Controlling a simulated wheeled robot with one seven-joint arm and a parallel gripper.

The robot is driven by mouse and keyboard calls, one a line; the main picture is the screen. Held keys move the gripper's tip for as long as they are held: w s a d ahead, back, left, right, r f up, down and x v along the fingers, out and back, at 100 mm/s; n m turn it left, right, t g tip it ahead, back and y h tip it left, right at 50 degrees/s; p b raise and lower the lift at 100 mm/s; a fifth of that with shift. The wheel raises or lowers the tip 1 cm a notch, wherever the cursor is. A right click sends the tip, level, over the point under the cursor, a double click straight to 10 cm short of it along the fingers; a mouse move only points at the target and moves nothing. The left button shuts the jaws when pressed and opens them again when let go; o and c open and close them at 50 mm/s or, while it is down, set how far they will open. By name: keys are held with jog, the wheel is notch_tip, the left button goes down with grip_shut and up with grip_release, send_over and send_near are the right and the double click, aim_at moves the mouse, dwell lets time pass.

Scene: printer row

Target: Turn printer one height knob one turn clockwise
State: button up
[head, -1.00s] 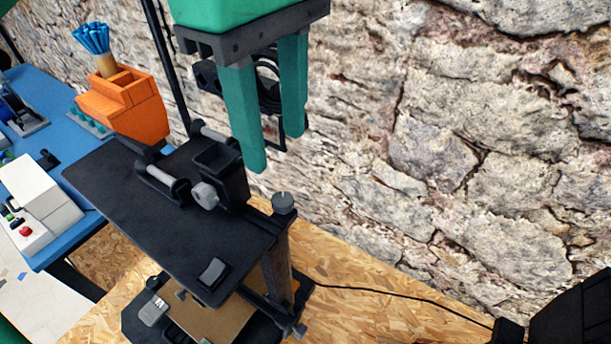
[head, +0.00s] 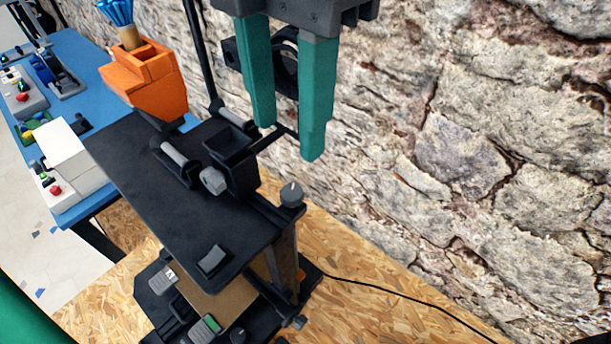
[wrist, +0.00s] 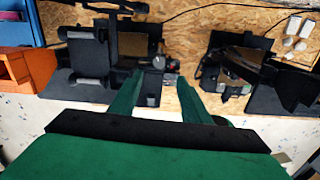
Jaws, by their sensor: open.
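A black printer with a flat dark top plate (head: 165,215) stands on a chipboard bench. A round grey knob (head: 291,194) with a pale mark sits upright on top of its right post. In the wrist view the grey knob (wrist: 159,62) shows between the fingertips. My gripper (head: 289,142) has two green fingers pointing down, open and empty. In the head view it hangs above the knob, apart from it. The wrist view also shows my gripper (wrist: 158,82) with its fingers spread. No printer number is readable.
An orange holder (head: 150,80) with blue sticks stands behind the printer on a blue bench (head: 85,60). A white box (head: 65,155) is at left. A stone wall (head: 480,140) rises behind. A second black machine (wrist: 240,65) shows at right in the wrist view.

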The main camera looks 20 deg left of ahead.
aim_at(290, 194)
jog(key=f, duration=0.9)
jog(key=shift+s+a, duration=0.15)
jog(key=shift+a, duration=0.05)
jog(key=shift+d+f, duration=0.15)
jog(key=shift+f, duration=0.55)
jog(key=shift+c, duration=0.3)
